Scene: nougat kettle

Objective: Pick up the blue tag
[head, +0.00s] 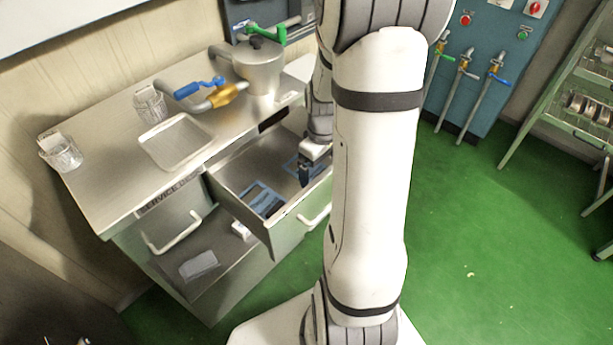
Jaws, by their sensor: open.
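An open metal drawer (238,183) of the steel cabinet holds flat blue pieces. One blue piece (263,200) lies near the drawer's front left, with dark parts on it. Another blue piece (291,164) lies farther right, beside my gripper and partly hidden by it. I cannot tell which of these is the blue tag. My gripper (304,180) points down into the right part of the drawer, its dark fingers small in the picture. It is open and I see nothing held. My arm hides the drawer's right end.
On the steel worktop (110,170) are an empty tray (176,142), two wire baskets (60,152) and a kettle (262,68) with coloured valve handles. A lower shelf (225,262) is open below. Green floor is clear at right, before a blue panel (478,75) and a rack (570,100).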

